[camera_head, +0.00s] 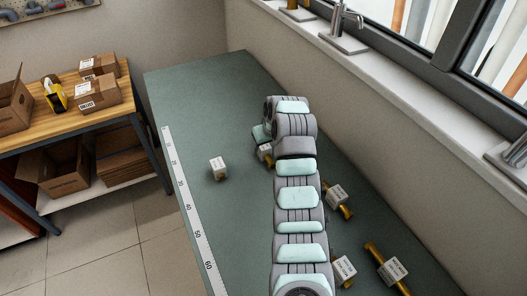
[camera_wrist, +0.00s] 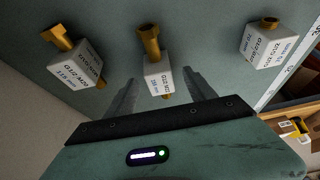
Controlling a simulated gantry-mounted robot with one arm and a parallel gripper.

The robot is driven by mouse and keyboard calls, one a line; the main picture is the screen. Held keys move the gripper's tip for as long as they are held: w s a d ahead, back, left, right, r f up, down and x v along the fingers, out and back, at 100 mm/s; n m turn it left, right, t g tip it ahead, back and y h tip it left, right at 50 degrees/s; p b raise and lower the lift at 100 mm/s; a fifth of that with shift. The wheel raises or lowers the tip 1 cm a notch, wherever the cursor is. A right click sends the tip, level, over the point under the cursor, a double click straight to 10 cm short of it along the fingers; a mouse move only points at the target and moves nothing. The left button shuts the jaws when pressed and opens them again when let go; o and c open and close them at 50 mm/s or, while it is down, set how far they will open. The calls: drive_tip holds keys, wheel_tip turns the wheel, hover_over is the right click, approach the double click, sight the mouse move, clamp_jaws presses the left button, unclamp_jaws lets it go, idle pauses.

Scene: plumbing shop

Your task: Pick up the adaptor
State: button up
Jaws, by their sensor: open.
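Several brass fittings with white, printed label blocks lie on the green bench; I cannot tell which one is the adaptor. In the wrist view, my gripper (camera_wrist: 160,78) is open, with its two fingers apart. A middle fitting (camera_wrist: 150,45) lies ahead of and between the fingertips, its white block nearest me; contact is not visible. A left fitting (camera_wrist: 62,38) and a right fitting (camera_wrist: 262,45) lie outside the fingers. In the head view, my arm hides most of the gripper and partly covers a fitting (camera_head: 264,153). Another fitting (camera_head: 218,168) lies left of the arm.
More fittings lie right of my arm: one beside it (camera_head: 336,196), one lower down (camera_head: 344,269) and a long one (camera_head: 393,268). A ruler strip (camera_head: 190,213) runs along the bench's left edge. A wall and windowsill (camera_head: 335,42) border the right. The bench's far end (camera_head: 205,85) is clear.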

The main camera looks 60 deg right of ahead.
sight(265, 147)
drive_tip(key=shift+b+x, duration=0.4)
drive_tip(key=shift+x, duration=1.95)
drive_tip(key=shift+d, duration=0.1)
clamp_jaws()
